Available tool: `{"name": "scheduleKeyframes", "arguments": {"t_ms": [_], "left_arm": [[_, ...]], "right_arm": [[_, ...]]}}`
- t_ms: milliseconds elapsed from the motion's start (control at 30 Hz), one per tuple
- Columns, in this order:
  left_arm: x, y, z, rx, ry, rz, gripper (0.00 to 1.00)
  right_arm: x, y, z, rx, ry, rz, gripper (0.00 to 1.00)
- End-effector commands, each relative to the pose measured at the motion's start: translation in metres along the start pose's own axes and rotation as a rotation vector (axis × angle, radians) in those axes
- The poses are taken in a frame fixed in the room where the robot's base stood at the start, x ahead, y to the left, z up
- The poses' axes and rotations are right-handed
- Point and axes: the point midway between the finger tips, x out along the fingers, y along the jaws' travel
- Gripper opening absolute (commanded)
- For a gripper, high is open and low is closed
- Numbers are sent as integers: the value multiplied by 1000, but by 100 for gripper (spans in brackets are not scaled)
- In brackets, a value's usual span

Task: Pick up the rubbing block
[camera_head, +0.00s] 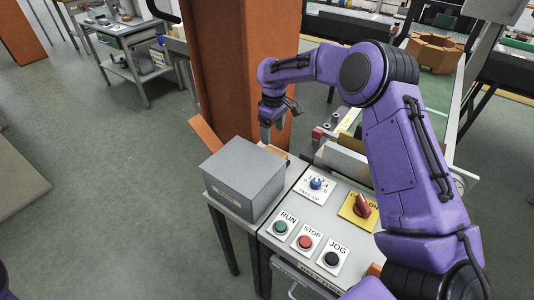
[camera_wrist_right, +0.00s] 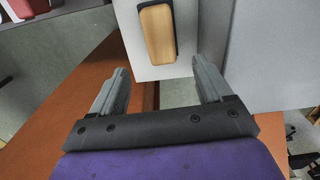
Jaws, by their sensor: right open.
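The rubbing block (camera_wrist_right: 157,33) shows in the right wrist view as a tan wooden block with a dark edge. It lies on a pale grey surface (camera_wrist_right: 138,68) at the top middle. My right gripper (camera_wrist_right: 158,88) is open and empty, its two grey fingers apart, with the block ahead of the gap between them. In the head view my right gripper (camera_head: 266,132) points down behind the grey box (camera_head: 243,178). The block cannot be made out clearly there, as the box hides much of that spot. My left gripper is not in view.
The grey box stands left of a control panel with RUN (camera_head: 281,228), STOP (camera_head: 305,242) and JOG (camera_head: 331,258) buttons and a red switch (camera_head: 361,205). An orange pillar (camera_head: 240,70) rises close behind my right gripper. Open floor (camera_head: 100,180) lies at left.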

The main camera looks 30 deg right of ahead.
Motion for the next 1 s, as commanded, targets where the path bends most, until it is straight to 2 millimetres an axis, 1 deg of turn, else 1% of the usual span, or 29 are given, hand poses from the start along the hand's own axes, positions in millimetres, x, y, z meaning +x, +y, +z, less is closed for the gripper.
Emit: {"name": "scheduleKeyframes", "arguments": {"t_ms": [100, 200, 367, 467, 533, 600, 700, 867, 900, 967, 1000], "left_arm": [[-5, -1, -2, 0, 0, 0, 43], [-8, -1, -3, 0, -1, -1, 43], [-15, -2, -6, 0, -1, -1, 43], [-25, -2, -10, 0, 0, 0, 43], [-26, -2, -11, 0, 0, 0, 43], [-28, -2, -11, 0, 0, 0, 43], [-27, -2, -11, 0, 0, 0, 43], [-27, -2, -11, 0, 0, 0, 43], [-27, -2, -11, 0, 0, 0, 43], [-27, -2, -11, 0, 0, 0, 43], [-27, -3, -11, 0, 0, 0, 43]], "right_arm": [[21, 2, 3, 5, -5, -2, 79], [38, 3, 6, 9, -4, -2, 79], [56, 4, 8, 13, -3, -3, 79], [73, 3, 10, 11, -4, -4, 79], [88, 2, 10, 9, -4, -2, 79], [96, 2, 9, 9, -2, -1, 79], [101, 2, 8, 8, 0, -1, 79], [102, 2, 8, 7, 0, -1, 79], [102, 2, 8, 7, 0, -1, 66], [101, 2, 8, 7, 0, -1, 46], [101, 2, 8, 7, 0, -1, 33]]}}
